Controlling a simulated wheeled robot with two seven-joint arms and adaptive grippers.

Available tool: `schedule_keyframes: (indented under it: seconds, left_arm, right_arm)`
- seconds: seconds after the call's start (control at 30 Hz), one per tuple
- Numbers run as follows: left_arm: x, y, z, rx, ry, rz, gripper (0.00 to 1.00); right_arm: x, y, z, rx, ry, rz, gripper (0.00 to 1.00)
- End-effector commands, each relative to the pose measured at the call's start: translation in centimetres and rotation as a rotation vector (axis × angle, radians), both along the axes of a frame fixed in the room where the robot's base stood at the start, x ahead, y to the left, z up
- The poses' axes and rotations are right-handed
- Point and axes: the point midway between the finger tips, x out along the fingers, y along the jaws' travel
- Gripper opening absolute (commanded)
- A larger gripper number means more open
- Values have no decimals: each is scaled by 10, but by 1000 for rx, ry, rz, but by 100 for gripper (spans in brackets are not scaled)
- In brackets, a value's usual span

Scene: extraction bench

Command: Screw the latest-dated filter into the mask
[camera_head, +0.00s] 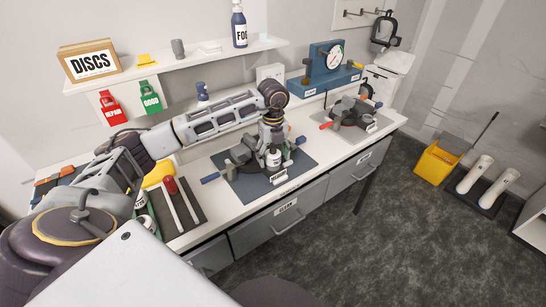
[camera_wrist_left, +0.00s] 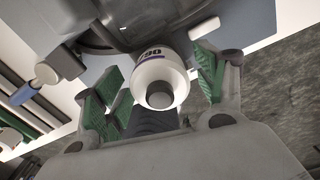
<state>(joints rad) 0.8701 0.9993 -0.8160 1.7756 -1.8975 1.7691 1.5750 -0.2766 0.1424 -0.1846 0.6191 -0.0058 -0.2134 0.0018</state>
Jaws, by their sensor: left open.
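The dark mask (camera_head: 243,154) lies on a blue-grey mat on the bench, with grey parts and a blue-handled knob beside it. A white filter (camera_head: 273,161) is at the mask's right side, under my left gripper (camera_head: 274,146). In the left wrist view the white filter (camera_wrist_left: 158,72) has a purple band and partly readable dark print. It is between the open green-padded fingers of my left gripper (camera_wrist_left: 160,88), with gaps to both sides. It appears against the dark mask (camera_wrist_left: 100,25); how far it is seated is hidden. My right gripper is out of view. No date is readable.
A second fixture (camera_head: 348,115) with a red handle stands at the bench's right. A blue dial gauge (camera_head: 325,62) is behind it. A dark tray (camera_head: 185,212) with rod-like tools lies left of the mat. A shelf (camera_head: 180,62) holds the DISCS box (camera_head: 89,61) and a bottle.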

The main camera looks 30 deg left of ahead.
Motion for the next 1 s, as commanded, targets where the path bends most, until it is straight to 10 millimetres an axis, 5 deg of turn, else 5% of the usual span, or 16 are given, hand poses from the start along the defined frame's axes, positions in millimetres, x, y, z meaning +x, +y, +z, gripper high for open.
schedule_keyframes:
  seconds: [0.67, 1.0]
  left_arm:
    - [0, 0, 0, 1, 0, 214, 71]
    - [0, 0, 0, 1, 0, 213, 29]
  right_arm:
    - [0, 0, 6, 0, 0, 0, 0]
    - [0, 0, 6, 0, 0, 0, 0]
